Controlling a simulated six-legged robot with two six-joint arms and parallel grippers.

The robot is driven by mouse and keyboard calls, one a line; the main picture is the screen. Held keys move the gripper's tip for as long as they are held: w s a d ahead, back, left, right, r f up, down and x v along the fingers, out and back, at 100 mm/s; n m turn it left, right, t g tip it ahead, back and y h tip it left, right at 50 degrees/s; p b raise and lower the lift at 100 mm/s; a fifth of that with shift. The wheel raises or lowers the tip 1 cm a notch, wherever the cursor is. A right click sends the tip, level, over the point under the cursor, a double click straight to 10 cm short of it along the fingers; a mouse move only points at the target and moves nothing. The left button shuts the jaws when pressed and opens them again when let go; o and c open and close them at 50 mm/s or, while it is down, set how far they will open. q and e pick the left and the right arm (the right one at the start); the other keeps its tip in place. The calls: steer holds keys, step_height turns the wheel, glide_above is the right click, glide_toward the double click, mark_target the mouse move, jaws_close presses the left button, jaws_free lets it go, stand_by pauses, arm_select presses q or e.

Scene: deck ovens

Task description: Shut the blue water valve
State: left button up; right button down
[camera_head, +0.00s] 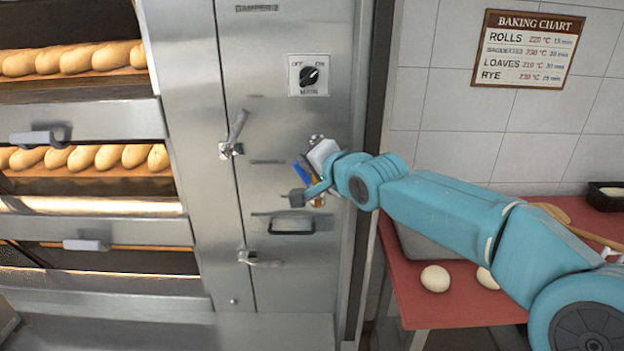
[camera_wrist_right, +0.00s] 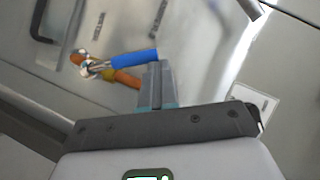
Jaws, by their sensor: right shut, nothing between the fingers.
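The blue valve lever (camera_head: 303,170) is on the steel oven panel, partly hidden by my right gripper (camera_head: 299,197). In the right wrist view the blue lever (camera_wrist_right: 134,59) reaches sideways from a metal valve body (camera_wrist_right: 92,66), with orange-copper parts (camera_wrist_right: 126,79) beside it. My right gripper (camera_wrist_right: 157,86) is shut and empty. Its fingers are close to the free end of the blue lever; I cannot tell whether they touch it. My left gripper is not in view.
A grey lever (camera_head: 236,133) is on the panel to the left, and another lever (camera_head: 260,260) is below. A rotary switch (camera_head: 309,75) is above. A recessed handle (camera_head: 292,226) is just below the valve. Deck ovens with bread (camera_head: 75,58) stand left, a red table (camera_head: 462,309) right.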

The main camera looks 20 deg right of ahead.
steer(key=shift+w+a+f+n+g+h+b, duration=0.25)
steer(key=shift+a+n+b, duration=0.15)
steer(key=shift+a+b, duration=0.2)
steer(key=shift+w+a+f+n+g+h+b, duration=0.1)
steer(key=shift+a+f+n+g+h+b, duration=0.15)
steer(key=shift+a+n+b, duration=0.25)
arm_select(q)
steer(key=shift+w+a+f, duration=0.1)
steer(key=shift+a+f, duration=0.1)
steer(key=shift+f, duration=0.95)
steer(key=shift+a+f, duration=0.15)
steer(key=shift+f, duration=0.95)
arm_select(e)
steer(key=w+a+f+n+g+h, duration=0.1)
steer(key=a+f+n+g+h, duration=0.1)
steer(key=a+f+n+h, duration=0.2)
steer(key=shift+w+a+f+n+g+h, duration=0.15)
steer(key=shift+a+f+n+g+h, duration=0.2)
steer(key=shift+f+n+h, duration=0.4)
steer(key=shift+f+h, duration=0.2)
steer(key=shift+h, duration=0.05)
steer(key=shift+r, duration=0.1)
